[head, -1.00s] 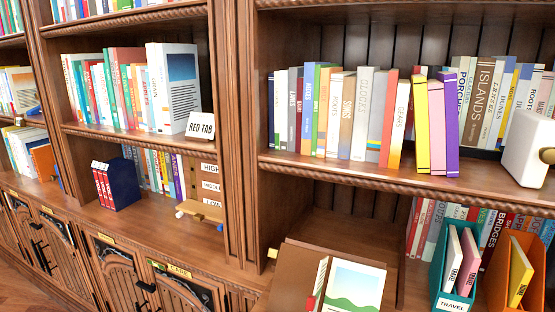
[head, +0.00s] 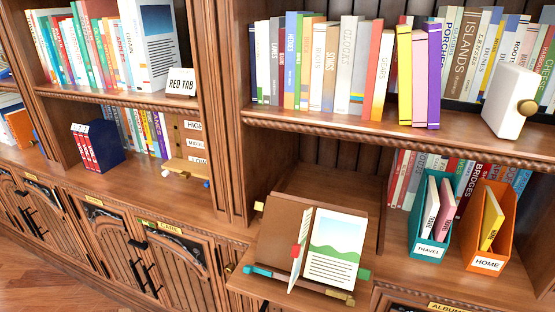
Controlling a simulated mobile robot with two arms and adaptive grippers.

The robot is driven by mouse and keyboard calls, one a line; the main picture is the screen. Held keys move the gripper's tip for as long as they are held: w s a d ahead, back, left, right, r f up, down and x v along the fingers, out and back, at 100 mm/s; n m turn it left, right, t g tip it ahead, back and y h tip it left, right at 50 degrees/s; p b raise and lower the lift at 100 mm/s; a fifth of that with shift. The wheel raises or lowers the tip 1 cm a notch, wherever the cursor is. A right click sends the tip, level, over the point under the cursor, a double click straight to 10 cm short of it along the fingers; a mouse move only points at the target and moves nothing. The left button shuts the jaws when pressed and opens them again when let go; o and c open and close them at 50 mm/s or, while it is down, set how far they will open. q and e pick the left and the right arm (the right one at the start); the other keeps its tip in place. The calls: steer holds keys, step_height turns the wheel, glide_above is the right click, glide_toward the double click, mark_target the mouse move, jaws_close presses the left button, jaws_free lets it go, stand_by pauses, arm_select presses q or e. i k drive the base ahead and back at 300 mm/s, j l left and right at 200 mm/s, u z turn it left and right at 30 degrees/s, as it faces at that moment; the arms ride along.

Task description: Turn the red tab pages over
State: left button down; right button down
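An open book stands tilted back on a brown book stand (head: 273,233) on a small pull-out shelf at the lower middle. Its right page (head: 333,250) shows a green hill picture with lines of text. A white leaf (head: 303,252) stands up from the middle of the book, and a red tab (head: 295,251) shows at its left edge. A card reading RED TAB (head: 181,81) stands on the upper left shelf. Neither of my grippers is in view.
A teal TRAVEL holder (head: 427,215) and an orange HOME holder (head: 484,226) stand right of the stand. A navy box with red volumes (head: 97,146) sits in the left bay. A white box with a round knob (head: 509,101) stands on the right shelf. Floor shows at lower left.

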mark_target(297, 251)
steer(key=j+z, duration=1.25)
steer(key=j, duration=0.1)
